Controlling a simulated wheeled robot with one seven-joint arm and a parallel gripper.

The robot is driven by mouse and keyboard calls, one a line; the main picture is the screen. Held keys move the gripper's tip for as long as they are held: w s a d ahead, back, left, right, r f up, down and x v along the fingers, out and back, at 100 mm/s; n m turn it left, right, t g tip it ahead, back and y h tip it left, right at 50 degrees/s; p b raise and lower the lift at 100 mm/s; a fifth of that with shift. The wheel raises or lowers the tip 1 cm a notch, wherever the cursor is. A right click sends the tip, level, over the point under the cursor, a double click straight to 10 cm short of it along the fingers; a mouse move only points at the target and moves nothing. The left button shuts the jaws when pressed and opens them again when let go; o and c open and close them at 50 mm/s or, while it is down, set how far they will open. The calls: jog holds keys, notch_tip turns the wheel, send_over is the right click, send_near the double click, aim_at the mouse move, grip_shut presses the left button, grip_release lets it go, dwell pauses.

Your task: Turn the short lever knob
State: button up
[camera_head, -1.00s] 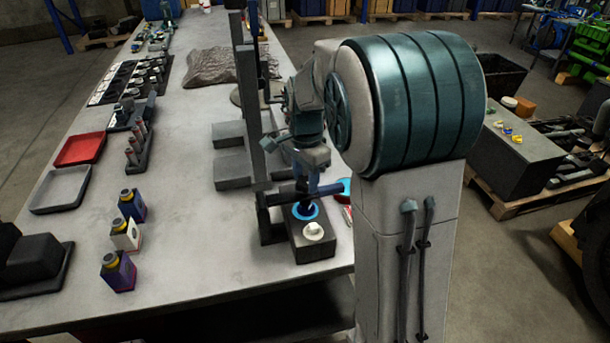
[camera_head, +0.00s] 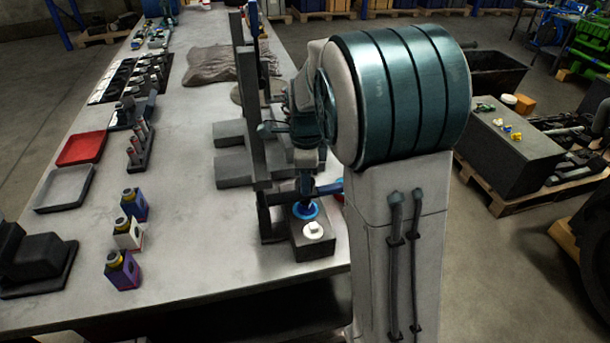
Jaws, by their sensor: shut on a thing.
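A dark box (camera_head: 318,248) stands near the right edge of the grey workbench. On its top are a blue ring (camera_head: 316,212) and, nearer the front, a white knob (camera_head: 313,230). My gripper (camera_head: 306,204) points down into the blue ring. It is shut on a small dark part there, which seems to be the short lever knob. My fingers and wrist hide most of this part, so its shape and turn angle are not clear. The white knob stands clear of my gripper.
A dark upright post (camera_head: 247,110) and grey blocks (camera_head: 236,165) stand close left of my arm.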

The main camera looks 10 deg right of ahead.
dwell(0.5)
jog(key=o, duration=1)
jog(key=shift+r, duration=0.1)
notch_tip(320, 180, up, 14)
jog(key=shift+f+b, duration=0.15)
jog(key=shift+b, duration=0.35)
